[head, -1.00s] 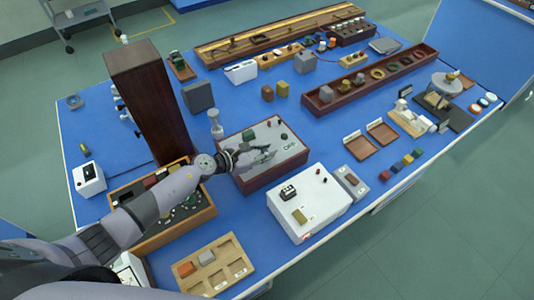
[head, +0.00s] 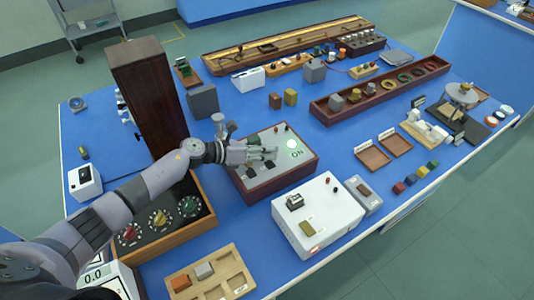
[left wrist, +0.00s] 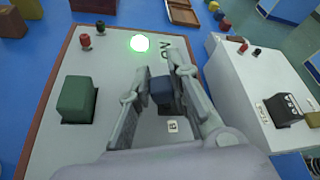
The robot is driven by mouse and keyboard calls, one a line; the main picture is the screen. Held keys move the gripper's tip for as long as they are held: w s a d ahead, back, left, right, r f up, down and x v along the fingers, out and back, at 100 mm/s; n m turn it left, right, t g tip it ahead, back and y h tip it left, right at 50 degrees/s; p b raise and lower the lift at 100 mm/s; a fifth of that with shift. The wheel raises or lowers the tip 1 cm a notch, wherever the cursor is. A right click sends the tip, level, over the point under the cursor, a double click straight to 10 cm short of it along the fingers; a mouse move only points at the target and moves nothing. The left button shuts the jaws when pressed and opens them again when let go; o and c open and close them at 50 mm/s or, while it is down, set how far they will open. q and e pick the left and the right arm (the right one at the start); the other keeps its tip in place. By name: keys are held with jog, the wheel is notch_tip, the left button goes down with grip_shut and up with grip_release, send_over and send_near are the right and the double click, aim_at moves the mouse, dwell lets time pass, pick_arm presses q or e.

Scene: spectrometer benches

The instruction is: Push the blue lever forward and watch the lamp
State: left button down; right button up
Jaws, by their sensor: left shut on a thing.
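The blue lever (left wrist: 161,92) stands on the pale top of a wooden-sided control box (head: 262,188), seen in the left wrist view between my fingers. My left gripper (head: 265,156) is shut on the lever; it also shows close up in the left wrist view (left wrist: 160,74). In the head view the fingers mostly hide the lever. The lamp (left wrist: 140,43) glows bright green beside the letters ON; it also shows lit in the head view (head: 292,143). A green block-like lever (left wrist: 78,98) stands to the left on the same panel. My right gripper is not in view.
A white instrument box (head: 318,215) stands just right of the control box. A tall dark wooden column (head: 150,95) and a box with coloured knobs (head: 160,217) stand to the left. A long wooden tray (head: 385,92) lies behind. Blue table shows between them.

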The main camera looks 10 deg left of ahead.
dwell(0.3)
pick_arm(q)
jog(key=c, duration=1.5)
grip_release()
jog(key=shift+a, duration=0.1)
jog(key=v, duration=1.2)
